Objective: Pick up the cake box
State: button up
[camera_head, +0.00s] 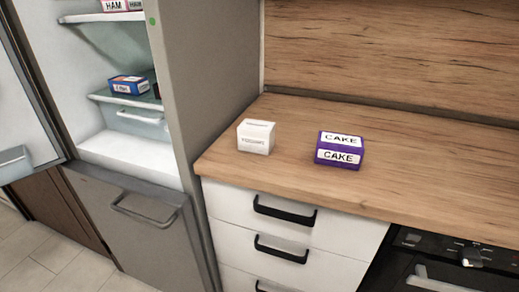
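The cake box (324,149) is a small purple box with white labels reading "CAKE" on its top and front. It lies on the wooden countertop (420,170), near the front edge, above the white drawers. My gripper is not visible in the head camera view. Nothing touches or covers the cake box from this side.
A white box (256,137) stands on the counter to the left of the cake box, with a gap between them. An open fridge (120,100) with boxes on its shelves is at left. An oven (440,265) is at lower right. The counter right of the cake box is clear.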

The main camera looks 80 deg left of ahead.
aim_at(333, 149)
jog(key=u, duration=2.25)
jog(key=i, duration=0.5)
